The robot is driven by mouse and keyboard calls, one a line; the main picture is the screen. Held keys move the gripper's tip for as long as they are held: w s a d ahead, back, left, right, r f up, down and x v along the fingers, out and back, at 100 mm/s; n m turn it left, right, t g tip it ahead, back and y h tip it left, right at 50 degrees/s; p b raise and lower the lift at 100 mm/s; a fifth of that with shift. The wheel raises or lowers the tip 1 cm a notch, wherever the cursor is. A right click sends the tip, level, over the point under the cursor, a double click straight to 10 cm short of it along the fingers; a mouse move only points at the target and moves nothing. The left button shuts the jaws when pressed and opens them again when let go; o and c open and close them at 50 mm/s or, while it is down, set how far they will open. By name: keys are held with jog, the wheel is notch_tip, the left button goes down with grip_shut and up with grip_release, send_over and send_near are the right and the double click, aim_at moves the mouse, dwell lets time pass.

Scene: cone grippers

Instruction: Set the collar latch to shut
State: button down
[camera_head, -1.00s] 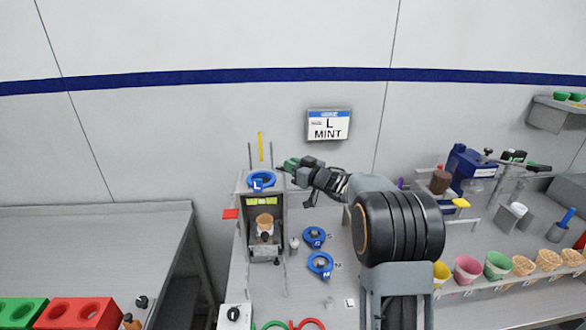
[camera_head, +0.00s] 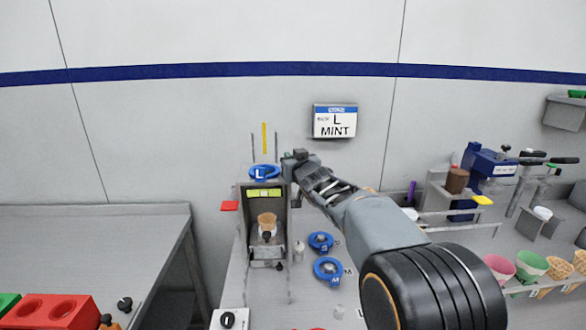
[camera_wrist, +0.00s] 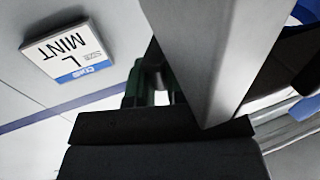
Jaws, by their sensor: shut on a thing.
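The blue collar ring marked L (camera_head: 263,171) sits on top of the grey upright stand (camera_head: 241,215). My gripper (camera_head: 287,162) is at the ring's right side, level with the stand's top. In the wrist view my gripper's green fingers (camera_wrist: 150,84) reach in beside a large grey post (camera_wrist: 200,50). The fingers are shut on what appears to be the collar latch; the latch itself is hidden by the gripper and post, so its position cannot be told.
A cone (camera_head: 267,220) stands inside the stand below a yellow-green level strip (camera_head: 264,193). Two loose blue rings (camera_head: 320,242) (camera_head: 328,269) lie to the right. A red tab (camera_head: 230,206) juts out left. A sign reading L MINT (camera_head: 335,121) hangs on the wall.

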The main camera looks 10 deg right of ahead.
dwell(0.4)
jog(key=c, duration=1.1)
grip_release()
jog(key=s+d, duration=0.1)
jog(key=s, duration=1.2)
jog(key=shift+s+d, duration=0.25)
jog(key=shift+s, duration=0.15)
